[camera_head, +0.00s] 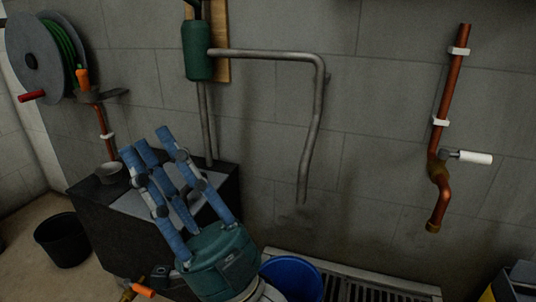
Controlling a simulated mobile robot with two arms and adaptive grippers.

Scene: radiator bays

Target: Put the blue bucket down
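The blue bucket (291,278) shows at the bottom centre of the head view, just right of my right gripper's palm. Its rim and part of its inside are visible; its lower part is cut off by the picture edge and its left side is hidden behind my gripper. I cannot tell whether it rests on something. My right gripper (147,144) points up and left, its blue fingers extended and apart with nothing seen between them. My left gripper is not in view.
A dark box-like unit (90,222) with a small grey cup (109,172) stands behind my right gripper. A black bucket (62,240) is on the floor at left. A floor grate (376,292) runs along the wall. A hose reel (40,55) and a copper pipe (451,90) are wall-mounted.

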